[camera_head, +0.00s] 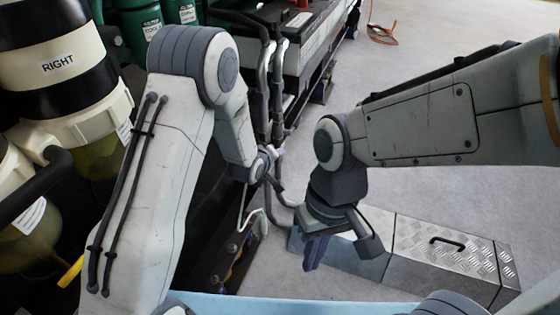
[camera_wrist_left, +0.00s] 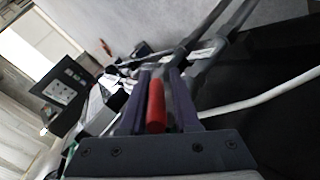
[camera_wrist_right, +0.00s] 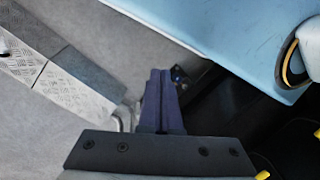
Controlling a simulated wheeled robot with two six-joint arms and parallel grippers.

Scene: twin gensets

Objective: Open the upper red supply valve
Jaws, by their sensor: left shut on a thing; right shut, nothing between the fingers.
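A red handle (camera_wrist_left: 156,106) stands between the two fingers of my left gripper (camera_wrist_left: 158,75) in the left wrist view. The fingers are shut on it. I take it for the red supply valve's handle; the valve body is hidden, so I cannot tell whether it is the upper one. In the head view my left arm reaches in from the left and its wrist hides the handle. My right gripper (camera_head: 312,252) points down over the floor, well apart from the valve. In the right wrist view its fingers (camera_wrist_right: 160,100) are together with nothing between them.
Metal checker-plate boxes (camera_head: 440,248) with a black handle stand on the floor at the right. A filter labelled RIGHT (camera_head: 58,65) and green canisters (camera_head: 140,30) are at the left. Grey hoses (camera_head: 275,95) run behind my left wrist. An orange cable (camera_head: 382,33) lies at the back.

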